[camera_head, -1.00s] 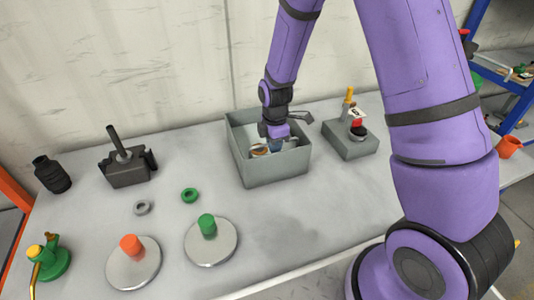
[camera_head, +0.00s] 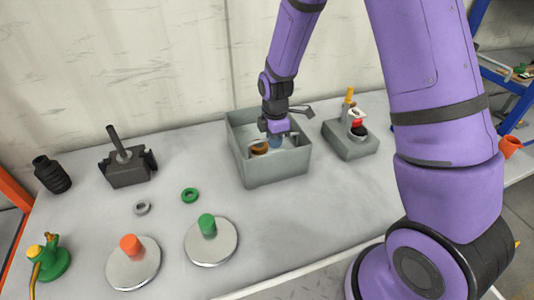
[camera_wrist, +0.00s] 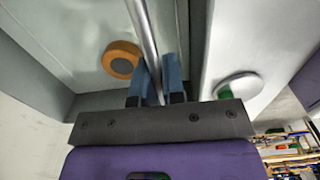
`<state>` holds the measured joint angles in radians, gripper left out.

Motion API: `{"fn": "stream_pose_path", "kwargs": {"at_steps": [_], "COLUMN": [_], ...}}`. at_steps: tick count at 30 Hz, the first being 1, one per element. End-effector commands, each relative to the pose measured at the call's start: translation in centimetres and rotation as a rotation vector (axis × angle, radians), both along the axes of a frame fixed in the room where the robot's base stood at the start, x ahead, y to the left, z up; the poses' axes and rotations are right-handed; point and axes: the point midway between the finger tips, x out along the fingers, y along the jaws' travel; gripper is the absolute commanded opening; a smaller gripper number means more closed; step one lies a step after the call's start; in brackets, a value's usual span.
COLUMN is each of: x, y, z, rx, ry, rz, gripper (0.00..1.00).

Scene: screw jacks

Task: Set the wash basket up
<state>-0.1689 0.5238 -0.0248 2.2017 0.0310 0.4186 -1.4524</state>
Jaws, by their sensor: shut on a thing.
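An open grey box (camera_head: 277,170) stands towards the back of the bench, and I cannot tell whether it is the wash basket. My gripper (camera_head: 275,143) points down inside it. In the wrist view my gripper (camera_wrist: 157,90) has its two blue fingers on either side of a slim grey metal bar (camera_wrist: 143,25), shut on it. The bar's far end is out of frame, so its whole shape is hidden. An orange-brown ring (camera_wrist: 121,59) lies in the box left of the fingers, and it also shows in the head view (camera_head: 258,148).
A grey block with a red-topped piece (camera_head: 351,141) stands right of the box. Left are a dark clamp-like part (camera_head: 128,172), a black ribbed piece (camera_head: 51,174), a green ring (camera_head: 190,195), a grey ring (camera_head: 142,207) and two discs with orange (camera_head: 133,268) and green (camera_head: 212,247) knobs.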

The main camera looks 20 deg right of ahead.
Motion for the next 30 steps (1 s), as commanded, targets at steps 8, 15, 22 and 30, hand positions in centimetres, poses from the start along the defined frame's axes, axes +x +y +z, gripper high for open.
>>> {"fn": "stream_pose_path", "kwargs": {"at_steps": [8,15,22,30], "x": [0.3,0.3,0.4,0.4], "y": [0.0,0.0,0.0,0.0], "z": [1.0,1.6,2.2,2.9], "rx": [0.001,0.002,0.002,0.002], "ry": [-0.011,-0.010,-0.012,-0.012], "rz": [-0.002,-0.002,-0.002,-0.001], "gripper": [0.00,0.00,0.00,0.00]}}
